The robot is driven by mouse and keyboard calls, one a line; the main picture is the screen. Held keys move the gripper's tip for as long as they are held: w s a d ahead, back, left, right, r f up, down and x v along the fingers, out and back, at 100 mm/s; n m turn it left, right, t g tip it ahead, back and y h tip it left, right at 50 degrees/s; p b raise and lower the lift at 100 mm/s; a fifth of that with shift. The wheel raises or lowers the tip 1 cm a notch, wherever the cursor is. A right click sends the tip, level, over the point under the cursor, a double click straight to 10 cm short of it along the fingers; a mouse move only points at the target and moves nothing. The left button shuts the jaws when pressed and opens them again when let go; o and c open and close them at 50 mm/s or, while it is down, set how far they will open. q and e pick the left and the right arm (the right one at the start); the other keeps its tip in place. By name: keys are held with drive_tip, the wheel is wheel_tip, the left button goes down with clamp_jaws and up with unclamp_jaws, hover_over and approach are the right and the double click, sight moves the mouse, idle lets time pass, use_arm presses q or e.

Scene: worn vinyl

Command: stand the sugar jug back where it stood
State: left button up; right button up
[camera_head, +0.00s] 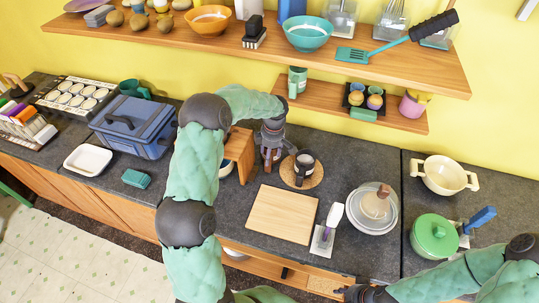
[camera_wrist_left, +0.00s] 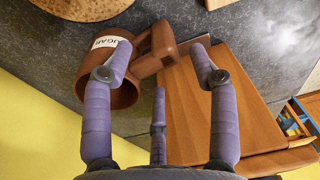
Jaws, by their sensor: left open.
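The sugar jug (camera_wrist_left: 105,42) is brown with a white label and shows in the left wrist view; one finger covers part of it. Its opening faces the bottom of that picture, and I cannot tell surely whether it is upright or tilted. Its handle (camera_wrist_left: 162,42) lies between the fingertips of my open left gripper (camera_wrist_left: 160,58). In the head view my left gripper (camera_head: 271,160) is low over the counter and hides most of what is under it. My right gripper (camera_head: 355,292) is at the bottom edge, its fingers unclear.
A dark mug (camera_head: 306,160) stands on a round cork mat (camera_head: 316,180), right of the left gripper. A wooden block (camera_head: 241,150) stands close on the left. A cutting board (camera_head: 282,214) lies in front. Plates (camera_head: 372,222) are to the right. A low shelf (camera_head: 330,101) hangs behind.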

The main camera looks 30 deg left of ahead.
use_arm(q)
drive_tip(key=shift+r+p, duration=0.3)
drive_tip(key=shift+r, duration=0.6)
wheel_tip(320, 180, up, 8)
drive_tip(key=shift+w+d+f, duration=0.2)
drive_tip(key=shift+d+f, duration=0.05)
drive_tip(key=shift+d, duration=0.1)
idle(0.4)
